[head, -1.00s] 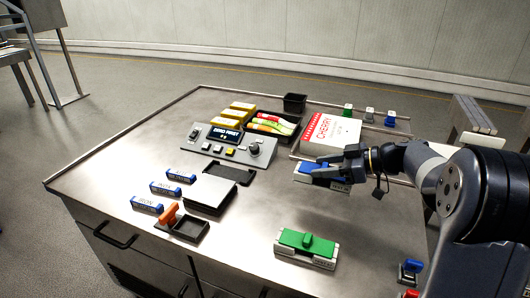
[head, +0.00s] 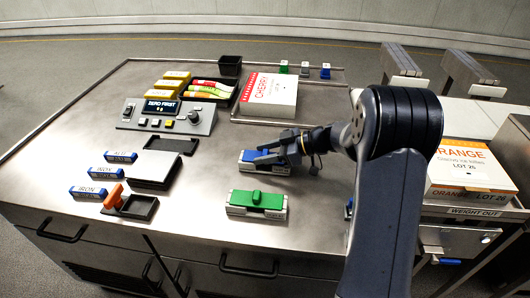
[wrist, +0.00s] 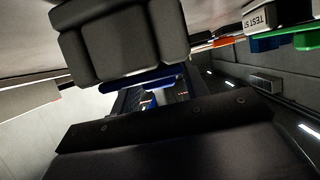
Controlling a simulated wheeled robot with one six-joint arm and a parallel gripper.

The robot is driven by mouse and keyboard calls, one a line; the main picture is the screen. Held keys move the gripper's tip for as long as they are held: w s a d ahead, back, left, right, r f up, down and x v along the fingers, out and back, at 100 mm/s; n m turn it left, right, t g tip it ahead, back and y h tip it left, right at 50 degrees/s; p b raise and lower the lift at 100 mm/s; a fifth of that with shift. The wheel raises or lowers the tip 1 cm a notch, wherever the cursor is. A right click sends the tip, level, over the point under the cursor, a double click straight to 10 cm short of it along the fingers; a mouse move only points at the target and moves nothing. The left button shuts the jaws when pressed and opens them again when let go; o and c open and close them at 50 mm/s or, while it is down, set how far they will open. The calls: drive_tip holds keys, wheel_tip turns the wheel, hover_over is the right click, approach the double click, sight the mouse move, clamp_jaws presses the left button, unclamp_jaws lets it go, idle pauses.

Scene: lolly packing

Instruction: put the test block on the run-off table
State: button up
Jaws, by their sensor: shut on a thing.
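My gripper (head: 272,157) is shut on a blue-topped block (head: 249,157) with a pale, labelled base, over the middle right of the steel table. Its blue edge also shows between the dark jaws in the wrist view (wrist: 150,84). I cannot tell whether its base touches the table. Small blue-and-white bars (head: 96,191) with metal names lie at the left. I cannot tell for sure which surface is the run-off table.
A "ZERO FIRST" panel (head: 168,121), a grey plate (head: 152,169) and an orange-handled piece (head: 114,196) stand left. A cherry carton (head: 270,92) lies behind my gripper. At right are an orange carton (head: 470,175) and metal stands (head: 402,66). Bare steel surrounds the blocks.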

drive_tip(key=shift+f+b, duration=0.15)
drive_tip(key=shift+b, duration=0.25)
drive_tip(key=o, duration=1.2)
drive_tip(key=shift+o, duration=0.2)
drive_tip(key=shift+p, duration=0.3)
drive_tip(key=shift+r, duration=0.35)
drive_tip(key=v, duration=1.2)
drive_tip(key=shift+b, duration=0.4)
